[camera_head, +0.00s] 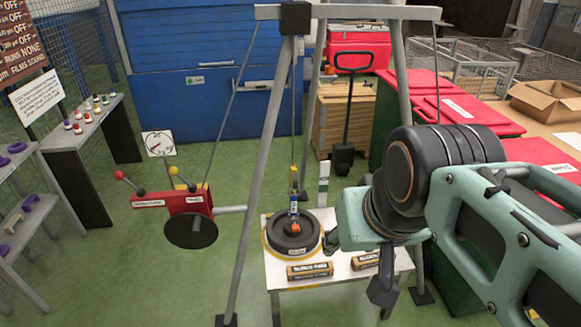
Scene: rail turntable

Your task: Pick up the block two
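Two brown blocks with dark labels lie on a small white table (279,276). The left block (310,271) lies at the front edge, and its lettering is too small to read surely. The right block (365,261) is partly covered by my arm, so I cannot tell which one is block two. My gripper (383,292) hangs dark at the end of my pale green arm, to the right of the left block and in front of the right one in the picture. Its fingers are not clearly separated, and I see nothing held.
A black turntable disc (293,234) stands behind the blocks under a hanging line. A grey tripod frame (258,170) surrounds the table. A red lever box (187,201) is on the left. Red cases (466,110) line the right. Green floor (130,270) is clear at the front left.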

